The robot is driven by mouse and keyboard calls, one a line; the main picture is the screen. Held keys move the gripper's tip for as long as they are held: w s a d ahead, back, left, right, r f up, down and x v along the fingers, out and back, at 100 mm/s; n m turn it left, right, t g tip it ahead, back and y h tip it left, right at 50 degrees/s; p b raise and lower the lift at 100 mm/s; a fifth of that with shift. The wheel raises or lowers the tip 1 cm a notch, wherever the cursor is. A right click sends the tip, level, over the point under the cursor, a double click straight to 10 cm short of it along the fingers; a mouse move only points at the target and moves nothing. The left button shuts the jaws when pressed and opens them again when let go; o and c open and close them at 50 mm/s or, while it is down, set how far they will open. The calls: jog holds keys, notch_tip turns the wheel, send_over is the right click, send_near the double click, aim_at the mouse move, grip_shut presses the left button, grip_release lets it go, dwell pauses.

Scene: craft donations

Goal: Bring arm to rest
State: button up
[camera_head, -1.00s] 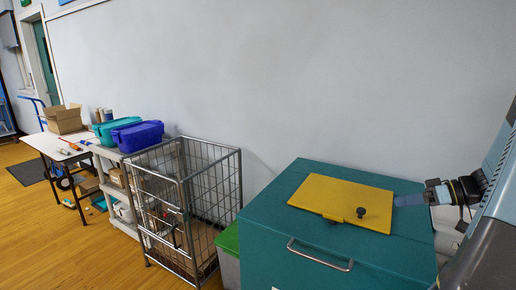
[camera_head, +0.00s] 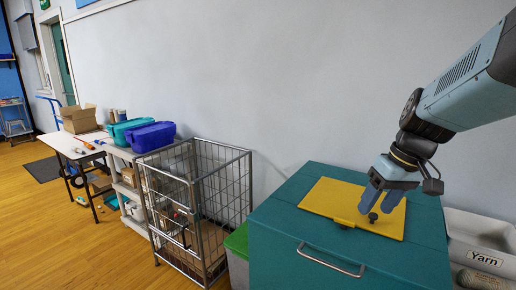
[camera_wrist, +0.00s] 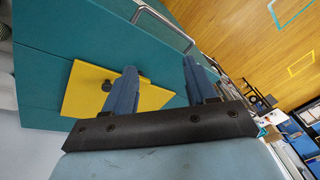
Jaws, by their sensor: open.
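My gripper (camera_head: 381,201) is at the right in the head view, above the yellow lid (camera_head: 330,196) with its dark knob. Its two blue fingers are apart, with nothing between them, and point down toward the lid. In the wrist view the open fingers (camera_wrist: 158,92) show against the teal chest, and the yellow lid (camera_wrist: 83,90) lies beyond them. I cannot tell whether a fingertip touches the lid or knob. My arm comes in from the upper right.
The lid lies on a teal chest (camera_head: 270,240) with a metal handle (camera_head: 331,262). A bin labelled Yarn (camera_head: 483,258) stands at its right, a green-lidded bin (camera_head: 237,242) and a wire cage cart (camera_head: 226,192) at its left. Further left are blue and teal boxes and a table. Wooden floor lies open at left.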

jog(key=s+a+r+m+t+h, duration=0.2)
jog(key=s+r+t, duration=0.1)
jog(key=s, duration=0.3)
jog(key=shift+s+a+r+m+t, duration=0.15)
jog(key=shift+a+r+m+t, duration=0.2)
jog(key=shift+r, duration=0.55)
jog(key=shift+d, duration=0.1)
